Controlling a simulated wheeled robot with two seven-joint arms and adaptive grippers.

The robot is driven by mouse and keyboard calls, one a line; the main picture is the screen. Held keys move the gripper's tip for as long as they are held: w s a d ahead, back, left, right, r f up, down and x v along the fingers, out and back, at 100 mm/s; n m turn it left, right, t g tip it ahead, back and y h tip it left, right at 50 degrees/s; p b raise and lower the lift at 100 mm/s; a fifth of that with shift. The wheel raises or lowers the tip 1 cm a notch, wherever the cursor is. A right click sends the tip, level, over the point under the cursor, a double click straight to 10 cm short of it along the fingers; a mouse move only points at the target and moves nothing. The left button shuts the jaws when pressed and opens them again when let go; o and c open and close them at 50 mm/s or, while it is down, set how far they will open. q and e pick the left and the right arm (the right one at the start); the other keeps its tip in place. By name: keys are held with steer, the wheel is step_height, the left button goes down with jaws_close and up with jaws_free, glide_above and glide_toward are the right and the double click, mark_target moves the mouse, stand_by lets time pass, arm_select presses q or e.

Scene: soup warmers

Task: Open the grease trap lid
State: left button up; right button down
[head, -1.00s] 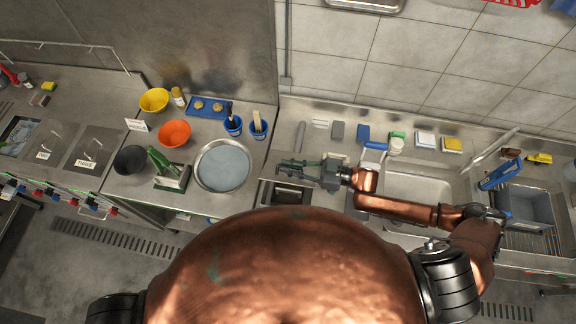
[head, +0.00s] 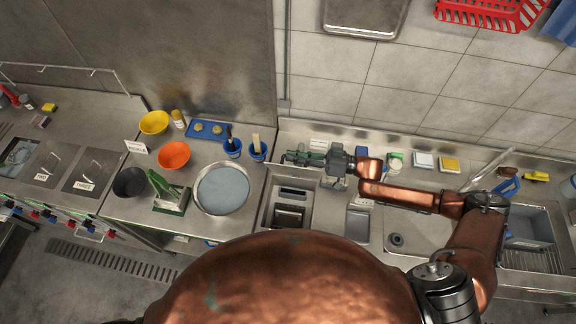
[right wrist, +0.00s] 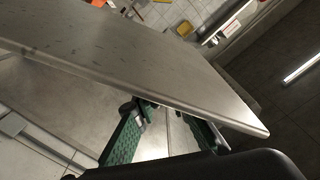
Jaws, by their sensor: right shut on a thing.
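The grease trap (head: 268,215) is set in the steel counter at the centre of the head view. Its top is uncovered and dark parts show inside. My right gripper (head: 300,158) is at the back edge of the trap, its green fingers pointing left. In the right wrist view the right gripper (right wrist: 172,120) is shut on the steel lid (right wrist: 130,68), a broad flat plate that hides its fingertips. The lid is raised off the opening and tilted; in the head view it is hard to make out. My left gripper is out of view.
A round pan (head: 222,190), an orange bowl (head: 174,155) and blue cups stand left of the trap. A sink (head: 425,228) is to its right, with a grey tub (head: 528,228) further right. Sponges (head: 449,164) and small items line the back wall.

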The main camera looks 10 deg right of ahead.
steer(key=shift+w+d+f, duration=0.35)
steer(key=shift+w+d, duration=0.2)
steer(key=shift+w, duration=0.1)
steer(key=c, duration=2)
jaws_free()
steer(key=shift+d+f, duration=0.1)
steer(key=shift+d, duration=0.05)
steer(key=shift+c, duration=0.2)
steer(key=shift+s+r, duration=0.15)
steer(key=shift+r, duration=0.05)
step_height(320, 180, up, 10)
